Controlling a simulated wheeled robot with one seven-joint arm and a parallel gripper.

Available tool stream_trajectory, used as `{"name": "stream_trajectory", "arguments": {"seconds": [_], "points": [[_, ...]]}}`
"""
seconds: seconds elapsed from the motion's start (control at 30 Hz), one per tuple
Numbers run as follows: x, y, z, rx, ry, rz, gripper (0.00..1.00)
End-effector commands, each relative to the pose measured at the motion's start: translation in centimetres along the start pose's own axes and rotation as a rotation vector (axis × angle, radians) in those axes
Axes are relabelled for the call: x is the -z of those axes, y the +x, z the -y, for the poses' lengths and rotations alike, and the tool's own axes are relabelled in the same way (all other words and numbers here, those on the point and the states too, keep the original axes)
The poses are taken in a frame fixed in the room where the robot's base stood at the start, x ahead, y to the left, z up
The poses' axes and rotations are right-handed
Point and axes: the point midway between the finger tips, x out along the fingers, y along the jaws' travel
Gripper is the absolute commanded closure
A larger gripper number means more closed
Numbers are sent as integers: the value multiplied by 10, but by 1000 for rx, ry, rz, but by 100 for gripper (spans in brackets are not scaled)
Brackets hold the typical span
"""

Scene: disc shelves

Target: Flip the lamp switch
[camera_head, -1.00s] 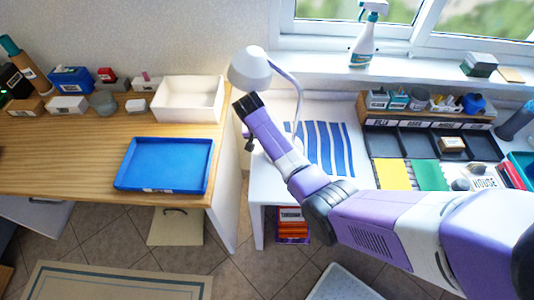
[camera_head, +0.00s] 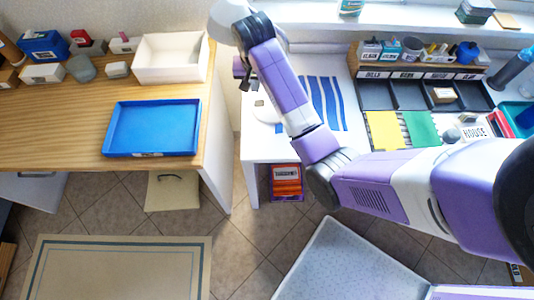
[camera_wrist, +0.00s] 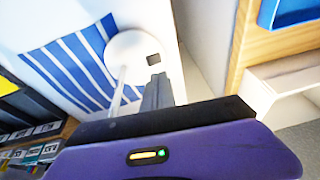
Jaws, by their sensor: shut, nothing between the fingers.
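The lamp's round white base (camera_wrist: 128,48) lies on the white table in the wrist view. Part of the base (camera_head: 264,110) shows beside my arm in the head view. The white lamp head (camera_head: 230,14) shows at the top, partly behind my arm. My gripper (camera_wrist: 156,82) is shut and empty, its tips over the base's edge, close to the switch in the picture. I cannot tell whether they touch it. In the head view the gripper (camera_head: 242,76) is mostly hidden by my wrist.
A blue-striped cloth (camera_head: 325,100) lies beside the lamp base. A wooden desk with a blue tray (camera_head: 152,129) and white box (camera_head: 172,58) stands left, across a gap. Dark bins (camera_head: 410,95) and yellow and green sheets (camera_head: 384,130) lie right.

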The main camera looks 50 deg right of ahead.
Motion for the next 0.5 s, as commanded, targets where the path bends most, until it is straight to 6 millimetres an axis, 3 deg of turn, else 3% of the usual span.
{"name": "stream_trajectory", "arguments": {"seconds": [0.1, 0.5], "points": [[-22, 15, 3, 30, -40, -23, 100], [-86, 43, 10, 137, -159, -123, 100]]}}
